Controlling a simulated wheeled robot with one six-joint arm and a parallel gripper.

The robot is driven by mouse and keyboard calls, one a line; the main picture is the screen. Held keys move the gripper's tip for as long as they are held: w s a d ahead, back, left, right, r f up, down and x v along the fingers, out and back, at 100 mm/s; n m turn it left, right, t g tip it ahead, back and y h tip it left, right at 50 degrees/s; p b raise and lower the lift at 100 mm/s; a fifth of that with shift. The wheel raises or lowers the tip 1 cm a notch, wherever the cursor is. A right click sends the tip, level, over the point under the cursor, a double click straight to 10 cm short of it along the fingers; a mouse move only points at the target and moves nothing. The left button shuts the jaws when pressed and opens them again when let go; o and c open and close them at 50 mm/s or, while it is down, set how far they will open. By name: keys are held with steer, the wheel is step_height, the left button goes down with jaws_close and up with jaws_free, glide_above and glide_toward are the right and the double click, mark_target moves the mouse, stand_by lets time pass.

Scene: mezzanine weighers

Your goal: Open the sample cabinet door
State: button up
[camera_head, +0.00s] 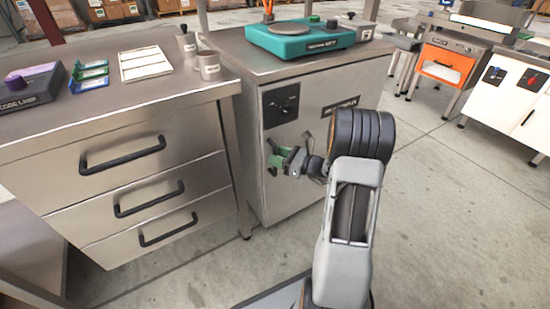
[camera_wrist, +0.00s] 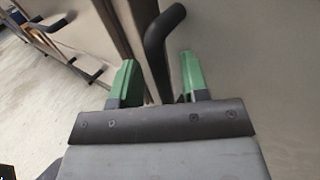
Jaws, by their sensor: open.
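The sample cabinet (camera_head: 255,170) is a metal cabinet with a door (camera_head: 300,195) on its front that looks shut. A dark bar handle (camera_head: 270,147) stands upright near the door's left edge. My gripper (camera_head: 278,157) has green fingers and is at the handle, partly covering it. In the wrist view my gripper (camera_wrist: 157,65) is open, and the dark handle (camera_wrist: 158,42) runs down between its two fingers. There are gaps between the handle and the fingertips. The handle's lower end is hidden behind the gripper body.
A drawer unit (camera_head: 130,175) with black handles stands close on the left. A teal scale (camera_head: 300,38) sits on the cabinet top. A black dial panel (camera_head: 281,104) is above the handle. Open concrete floor (camera_head: 440,220) lies to the right, before an orange-fronted unit (camera_head: 447,64).

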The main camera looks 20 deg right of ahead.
steer(key=shift+w+a, duration=0.45)
jaws_close()
stand_by(0.4)
